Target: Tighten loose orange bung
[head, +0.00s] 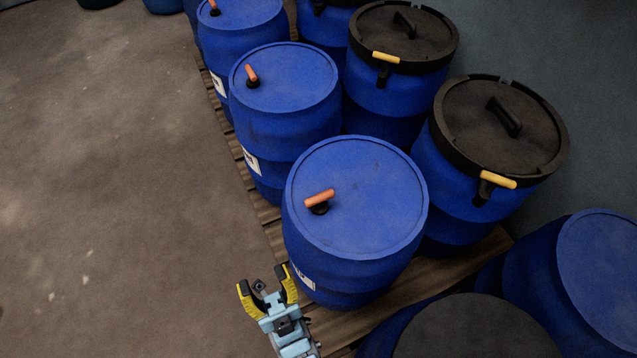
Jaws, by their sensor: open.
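Three orange bungs with black bases show on the lids of blue drums. The nearest orange bung (319,199) is on the left part of the nearest drum's lid (365,190). A second bung (252,74) is on the drum behind it, and a third (214,7) is on the drum at the top edge. I cannot tell from this view which bung is loose. My gripper (265,277), with yellow and black fingers, is open and empty. In the picture it is below and left of the nearest bung, beside the nearest drum and apart from the bung.
Black-lidded drums with yellow-handled clamps (497,180) stand in the row to the right. The drums stand on a wooden pallet (445,268). More drums (605,262) crowd the lower right. The brown floor (120,180) on the left is mostly clear.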

